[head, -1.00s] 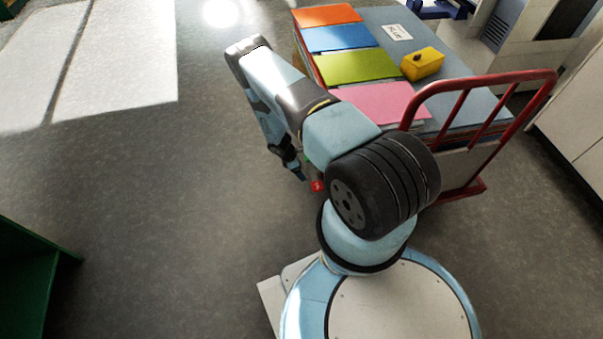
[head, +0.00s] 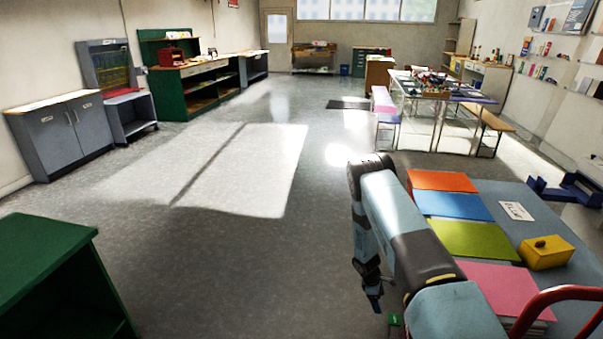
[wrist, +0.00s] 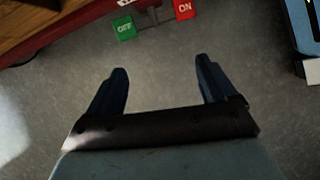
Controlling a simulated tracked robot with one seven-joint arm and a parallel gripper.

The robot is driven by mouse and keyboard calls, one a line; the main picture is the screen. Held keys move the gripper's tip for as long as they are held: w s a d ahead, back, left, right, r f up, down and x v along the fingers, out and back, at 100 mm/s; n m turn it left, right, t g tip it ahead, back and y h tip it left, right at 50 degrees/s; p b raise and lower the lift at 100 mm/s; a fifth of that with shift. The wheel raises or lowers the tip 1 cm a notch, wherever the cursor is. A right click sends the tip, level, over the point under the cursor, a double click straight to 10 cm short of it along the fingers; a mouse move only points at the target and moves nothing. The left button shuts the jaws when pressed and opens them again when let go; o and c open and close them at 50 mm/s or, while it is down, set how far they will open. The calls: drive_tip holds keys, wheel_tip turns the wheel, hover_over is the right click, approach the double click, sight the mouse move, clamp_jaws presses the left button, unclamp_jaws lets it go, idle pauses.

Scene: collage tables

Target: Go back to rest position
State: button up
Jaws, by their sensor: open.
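My gripper (wrist: 160,85) is open and empty in the wrist view, its two dark fingers spread apart above the grey floor. In the head view my gripper (head: 374,300) hangs pointing down at the end of my folded arm, to the left of the table with coloured sheets. Beyond the fingers in the wrist view are a green OFF tag (wrist: 124,28) and a red ON tag (wrist: 184,9), apart from the fingers.
The table (head: 520,213) at right carries orange, blue, green and pink sheets and a yellow box (head: 547,252). A red rail (head: 566,297) stands at its near end. A green cabinet (head: 45,250) is at lower left. The floor (head: 240,270) between is clear.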

drive_tip(key=w+a+r+m+t, duration=0.1)
drive_tip(key=r+m, duration=0.1)
drive_tip(key=r, duration=1.1)
drive_tip(key=w+a+r+m+y, duration=0.1)
drive_tip(key=w+r+m, duration=0.1)
drive_tip(key=r, duration=1.1)
drive_tip(key=w+a+r+m+t, duration=0.1)
drive_tip(key=r+m, duration=0.1)
drive_tip(key=r, duration=1.1)
drive_tip(key=s+r+m+t, duration=0.15)
drive_tip(key=s+r, duration=0.35)
drive_tip(key=r, duration=0.8)
drive_tip(key=s+a+r+m+t+y, duration=0.15)
drive_tip(key=s+r+m, duration=0.25)
drive_tip(key=s+r, duration=1.15)
drive_tip(key=s+a+r+m+t, duration=0.1)
drive_tip(key=s+a+r, duration=0.1)
drive_tip(key=s, duration=0.7)
drive_tip(key=s+a+r+m+y, duration=0.1)
drive_tip(key=s+r, duration=0.3)
drive_tip(key=s, duration=0.6)
drive_tip(key=shift+s+a+t, duration=0.25)
drive_tip(key=shift+a+t, duration=0.1)
drive_tip(key=shift+t, duration=0.05)
drive_tip(key=shift+y, duration=0.25)
